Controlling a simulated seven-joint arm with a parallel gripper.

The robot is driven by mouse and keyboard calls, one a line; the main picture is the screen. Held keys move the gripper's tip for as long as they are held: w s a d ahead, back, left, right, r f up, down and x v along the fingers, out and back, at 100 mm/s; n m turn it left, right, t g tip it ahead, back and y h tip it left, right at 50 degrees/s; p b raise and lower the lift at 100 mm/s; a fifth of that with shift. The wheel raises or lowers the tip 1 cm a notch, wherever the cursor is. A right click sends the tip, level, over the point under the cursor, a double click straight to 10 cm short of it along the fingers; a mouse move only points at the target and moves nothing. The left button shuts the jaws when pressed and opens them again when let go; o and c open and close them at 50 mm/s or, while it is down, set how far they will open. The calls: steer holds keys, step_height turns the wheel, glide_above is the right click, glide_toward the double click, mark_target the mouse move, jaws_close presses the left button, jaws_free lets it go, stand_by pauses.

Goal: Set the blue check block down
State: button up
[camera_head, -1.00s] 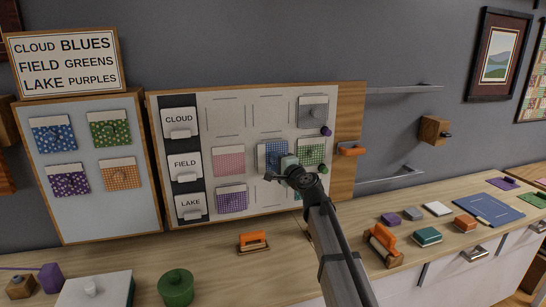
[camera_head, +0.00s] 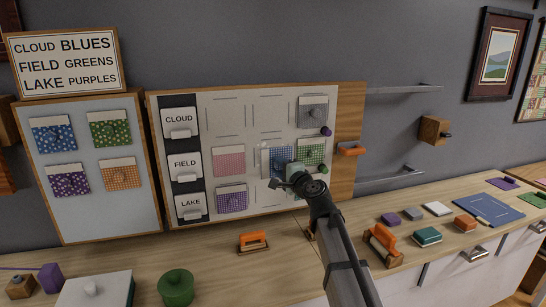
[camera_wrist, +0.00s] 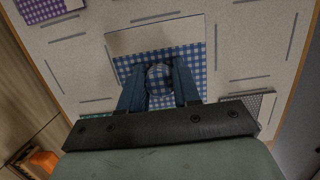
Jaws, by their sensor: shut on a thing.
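The blue check block (camera_head: 270,157) is a flat square patch with a white top strip and a round knob. It is in front of the pale board's (camera_head: 228,112) FIELD row, between the pink check block (camera_head: 229,161) and the green check block (camera_head: 312,152). My gripper (camera_head: 281,176) covers its lower right part. In the wrist view my gripper (camera_wrist: 160,92) has its two blue fingers shut on the block's knob, with the blue check face (camera_wrist: 197,62) behind. I cannot tell whether the block touches the board.
A purple check block (camera_head: 232,199) sits in the LAKE row, and a grey block (camera_head: 313,112) at the CLOUD row's right end. The other CLOUD slots look empty. An orange-handled tool (camera_head: 254,241) and a green pot (camera_head: 175,287) stand on the counter below.

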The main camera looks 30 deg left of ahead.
steer(key=shift+s+d, duration=0.4)
stand_by(0.3)
